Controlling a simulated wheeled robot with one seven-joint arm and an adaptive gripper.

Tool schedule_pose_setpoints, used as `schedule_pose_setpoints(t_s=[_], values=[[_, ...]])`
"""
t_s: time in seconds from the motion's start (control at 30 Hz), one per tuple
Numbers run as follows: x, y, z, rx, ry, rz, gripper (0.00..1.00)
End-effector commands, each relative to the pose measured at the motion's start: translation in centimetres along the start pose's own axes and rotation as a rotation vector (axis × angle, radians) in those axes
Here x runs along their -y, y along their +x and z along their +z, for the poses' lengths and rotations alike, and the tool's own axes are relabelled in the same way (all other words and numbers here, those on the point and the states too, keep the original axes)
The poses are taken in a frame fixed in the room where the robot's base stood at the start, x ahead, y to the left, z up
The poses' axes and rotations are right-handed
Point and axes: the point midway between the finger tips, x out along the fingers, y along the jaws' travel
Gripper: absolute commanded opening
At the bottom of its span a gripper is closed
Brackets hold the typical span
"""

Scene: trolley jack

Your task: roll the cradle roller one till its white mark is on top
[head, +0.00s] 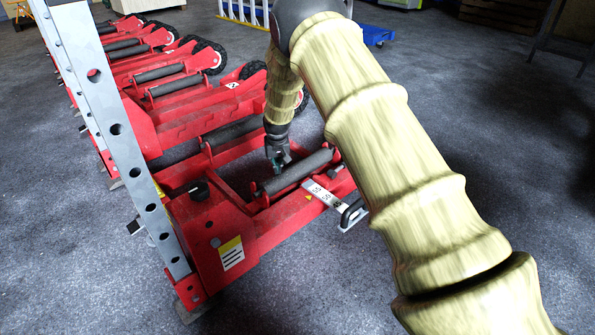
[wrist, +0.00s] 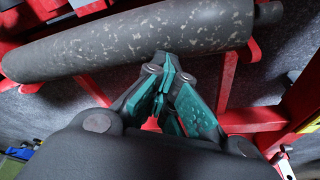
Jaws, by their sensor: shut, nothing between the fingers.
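The cradle roller (head: 296,171) is a dark grey cylinder lying across the near end of the red trolley jack (head: 235,232). In the wrist view the same roller (wrist: 130,42) spans the upper part, with pale worn speckles on its surface. I cannot make out a distinct white mark on it. My gripper (head: 278,165) is at the roller's far side, pointing down. In the wrist view my gripper's teal fingers (wrist: 166,72) are shut and empty, with their tips against or just in front of the roller's lower edge. I cannot tell whether they touch.
A second dark roller (head: 232,132) lies behind on the same jack. A grey perforated upright (head: 115,128) stands at left. A black handle (head: 353,213) sticks out at the front right. More red jacks (head: 165,75) stand behind. The floor (head: 480,150) at right is clear.

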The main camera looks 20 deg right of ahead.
Motion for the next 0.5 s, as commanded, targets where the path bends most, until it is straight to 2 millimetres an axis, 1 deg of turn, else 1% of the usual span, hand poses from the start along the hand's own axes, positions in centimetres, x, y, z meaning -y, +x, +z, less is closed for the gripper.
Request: schedule_pose_setpoints(t_s=[0.03, 0.5], values=[[-0.33, 1.46, 1.62, 0.028, 0.001, 0.004, 0.0], [-0.66, 0.86, 2.01, 0.028, 0.001, 0.004, 0.0]])
